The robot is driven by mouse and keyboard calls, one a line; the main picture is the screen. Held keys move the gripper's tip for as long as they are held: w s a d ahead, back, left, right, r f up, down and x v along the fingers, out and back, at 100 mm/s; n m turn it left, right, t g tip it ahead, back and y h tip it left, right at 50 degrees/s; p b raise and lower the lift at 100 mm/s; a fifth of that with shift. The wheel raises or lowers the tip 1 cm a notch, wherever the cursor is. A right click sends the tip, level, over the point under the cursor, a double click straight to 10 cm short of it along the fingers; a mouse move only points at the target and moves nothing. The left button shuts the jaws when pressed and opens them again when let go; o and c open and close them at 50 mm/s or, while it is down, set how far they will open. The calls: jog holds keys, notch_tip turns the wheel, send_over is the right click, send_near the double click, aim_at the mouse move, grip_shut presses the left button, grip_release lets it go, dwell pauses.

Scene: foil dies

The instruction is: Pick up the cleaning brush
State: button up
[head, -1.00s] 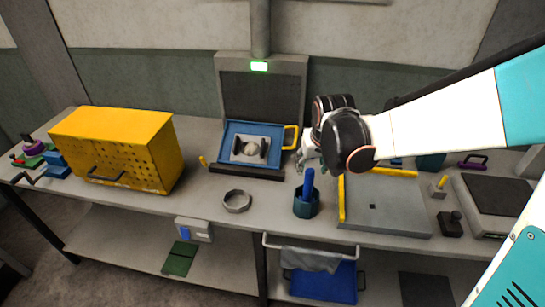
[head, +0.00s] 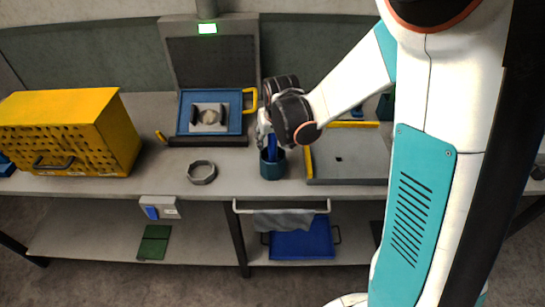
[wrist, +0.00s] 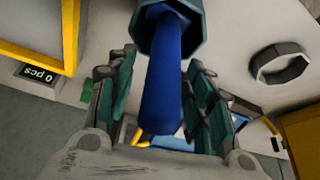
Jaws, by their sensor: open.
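The cleaning brush is seen as a blue handle (head: 272,147) standing upright in a dark teal hexagonal cup (head: 272,168) on the bench. Its head is hidden inside the cup. My gripper (head: 267,138) is at the handle, just above the cup, partly covered by my wrist in the head view. In the wrist view, the blue handle (wrist: 163,85) runs between the two spread fingers of my gripper (wrist: 163,62), with visible gaps on both sides. The cup (wrist: 188,40) shows at the top, beyond the fingertips.
A grey tray (head: 350,170) with yellow edging stands close right of the cup. A grey ring (head: 201,172) lies to the left. Behind are a blue tray (head: 184,112) and a dark upright panel (head: 212,62). A yellow perforated box (head: 75,125) stands far left.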

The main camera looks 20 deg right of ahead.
jog(key=shift+r, duration=0.1)
grip_shut()
